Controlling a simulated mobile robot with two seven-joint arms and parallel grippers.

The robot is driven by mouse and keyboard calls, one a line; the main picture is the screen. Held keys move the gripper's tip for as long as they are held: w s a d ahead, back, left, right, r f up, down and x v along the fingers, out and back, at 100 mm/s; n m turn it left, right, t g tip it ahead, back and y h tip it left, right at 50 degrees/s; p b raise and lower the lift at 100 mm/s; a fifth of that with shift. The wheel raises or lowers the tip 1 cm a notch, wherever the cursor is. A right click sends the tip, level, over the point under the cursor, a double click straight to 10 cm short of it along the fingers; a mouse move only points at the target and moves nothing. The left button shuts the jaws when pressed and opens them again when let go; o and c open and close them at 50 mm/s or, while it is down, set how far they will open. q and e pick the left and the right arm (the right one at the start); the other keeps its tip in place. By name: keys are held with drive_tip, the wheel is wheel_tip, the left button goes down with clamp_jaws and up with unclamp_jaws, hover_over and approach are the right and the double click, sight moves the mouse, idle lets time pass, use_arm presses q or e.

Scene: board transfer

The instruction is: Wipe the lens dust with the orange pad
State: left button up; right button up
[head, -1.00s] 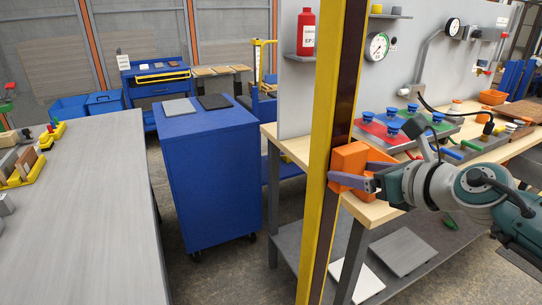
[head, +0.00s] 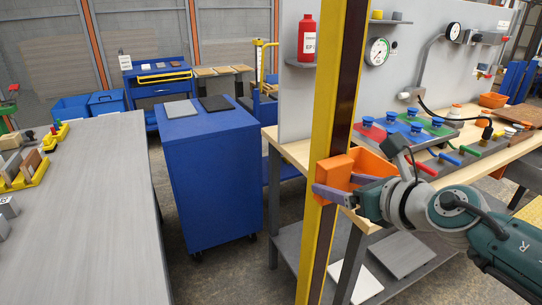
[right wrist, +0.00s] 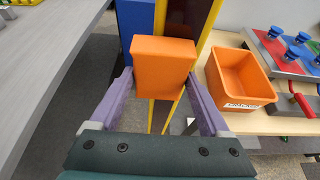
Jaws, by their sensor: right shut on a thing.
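The orange pad (head: 334,178) is a block held by my right gripper (head: 339,188), whose purple fingers are shut on its two sides. In the head view it overlaps the yellow-and-dark post (head: 346,90). In the right wrist view the pad (right wrist: 163,62) sits upright between the fingertips (right wrist: 162,85), with the post (right wrist: 205,30) behind it. I cannot tell whether the pad touches the post. I cannot make out a lens or dust in either view. My left gripper is not in view.
An orange bin (head: 372,166) stands on the wooden bench's near edge, close beside the held pad. A panel with blue knobs (head: 410,128) lies behind it. A blue cabinet (head: 212,175) and a grey table (head: 90,215) stand left. Floor between them is clear.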

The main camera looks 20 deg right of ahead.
drive_tip(key=shift+a+r, duration=0.1)
drive_tip(key=shift+a, duration=0.05)
drive_tip(key=shift+s+r+p, duration=0.1)
drive_tip(key=shift+s+p, duration=0.15)
drive_tip(key=shift+p, duration=0.05)
drive_tip(key=shift+s+d+p, duration=0.15)
drive_tip(key=shift+s+p, duration=0.15)
drive_tip(key=shift+s, duration=1)
drive_tip(key=shift+s+d+p, duration=0.1)
drive_tip(key=shift+s+p, duration=0.15)
drive_tip(key=shift+s, duration=1)
drive_tip(key=s, duration=0.3)
drive_tip(key=shift+d, duration=0.15)
